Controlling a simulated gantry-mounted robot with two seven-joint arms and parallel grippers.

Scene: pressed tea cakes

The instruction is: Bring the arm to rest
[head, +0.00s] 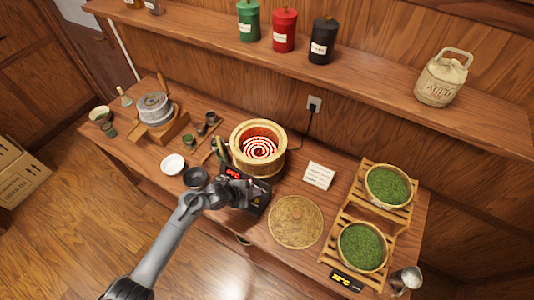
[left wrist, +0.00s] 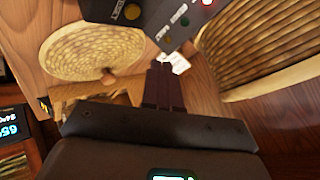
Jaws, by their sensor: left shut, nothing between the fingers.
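My left arm comes in from the bottom left of the head view. Its left gripper (head: 250,190) is over the front of the black control box (head: 256,203), just in front of the round heater (head: 270,165) with its glowing red coil. In the left wrist view the dark fingers (left wrist: 162,72) are together, with nothing between them. They point toward the control box (left wrist: 172,18) with its buttons and lights. I cannot tell whether they touch it. My right gripper is not in view.
A round woven lid (head: 296,222) lies right of the control box. Two trays of green leaves (head: 387,186) stand on a wooden rack at the right, beside a metal cup (head: 406,279). Small bowls (head: 172,164) and a stone mill (head: 154,108) are at the left. A shelf (head: 390,72) runs above.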

